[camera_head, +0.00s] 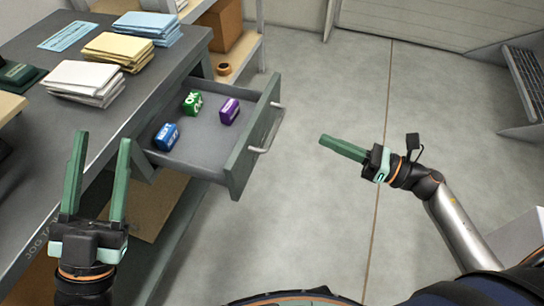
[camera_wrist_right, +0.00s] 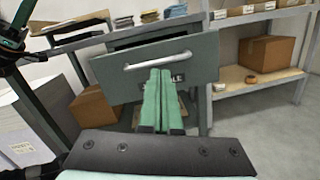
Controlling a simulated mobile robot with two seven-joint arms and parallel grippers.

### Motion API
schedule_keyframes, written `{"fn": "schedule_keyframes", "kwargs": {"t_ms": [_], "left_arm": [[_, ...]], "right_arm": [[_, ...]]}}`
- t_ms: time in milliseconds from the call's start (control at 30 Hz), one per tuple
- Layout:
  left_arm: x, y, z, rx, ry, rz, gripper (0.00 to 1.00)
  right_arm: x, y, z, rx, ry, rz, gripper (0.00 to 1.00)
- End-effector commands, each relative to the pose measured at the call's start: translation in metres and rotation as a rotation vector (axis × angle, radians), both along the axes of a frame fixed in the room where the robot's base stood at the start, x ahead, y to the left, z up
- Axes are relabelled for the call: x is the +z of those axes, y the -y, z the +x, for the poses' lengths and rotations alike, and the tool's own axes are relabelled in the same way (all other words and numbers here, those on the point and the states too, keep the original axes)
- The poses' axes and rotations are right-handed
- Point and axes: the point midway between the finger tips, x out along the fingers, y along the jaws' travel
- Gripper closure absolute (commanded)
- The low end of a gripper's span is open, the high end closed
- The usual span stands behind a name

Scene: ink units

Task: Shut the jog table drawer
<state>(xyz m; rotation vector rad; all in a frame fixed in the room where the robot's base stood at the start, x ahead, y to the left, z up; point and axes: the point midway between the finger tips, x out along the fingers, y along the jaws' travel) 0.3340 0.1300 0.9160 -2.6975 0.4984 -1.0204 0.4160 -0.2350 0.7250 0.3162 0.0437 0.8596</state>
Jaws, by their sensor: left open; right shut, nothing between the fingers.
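The jog table drawer (camera_head: 215,125) is pulled out from the grey jog table (camera_head: 150,95) in the head view. Its green front has a pale bar handle (camera_head: 267,133); in the right wrist view the drawer front (camera_wrist_right: 203,60) faces me with its handle (camera_wrist_right: 158,60). Inside lie a blue, a green and a purple ink unit. My right gripper (camera_head: 322,139) is shut and empty, to the right of the drawer front and apart from it, pointing toward it. My left gripper (camera_head: 102,138) is open and empty, in front of the table at lower left.
Stacks of white (camera_head: 85,80), yellow (camera_head: 117,50) and blue (camera_head: 148,27) paper lie on the tabletop. A shelf behind holds a cardboard box (camera_head: 222,25) and a tape roll (camera_head: 224,69). The floor (camera_head: 330,210) right of the drawer is clear.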

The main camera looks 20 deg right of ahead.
Motion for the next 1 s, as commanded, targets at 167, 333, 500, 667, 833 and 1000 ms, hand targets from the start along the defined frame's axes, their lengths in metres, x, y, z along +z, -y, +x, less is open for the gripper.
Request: {"fn": "schedule_keyframes", "kwargs": {"t_ms": [167, 333, 500, 667, 833, 1000], "left_arm": [[0.008, 0.004, -0.023, -0.031, 0.137, -0.002, 0.5], [0.014, 0.004, -0.027, -0.036, 0.162, -0.001, 0.5], [0.013, 0.004, -0.027, -0.036, 0.159, -0.002, 0.5], [0.012, 0.004, -0.027, -0.037, 0.156, -0.003, 0.5], [0.011, 0.004, -0.027, -0.037, 0.155, -0.003, 0.5], [0.01, 0.004, -0.026, -0.038, 0.153, -0.004, 0.5]], "right_arm": [[-0.025, 0.002, -0.006, 0.091, 0.153, -0.215, 1.0], [-0.026, -0.005, -0.003, 0.112, 0.187, -0.256, 1.0], [-0.024, -0.029, 0.014, 0.111, 0.187, -0.251, 1.0], [-0.024, -0.059, 0.034, 0.11, 0.185, -0.249, 1.0], [-0.024, -0.087, 0.053, 0.11, 0.184, -0.248, 1.0], [-0.025, -0.105, 0.065, 0.109, 0.181, -0.249, 1.0]]}}
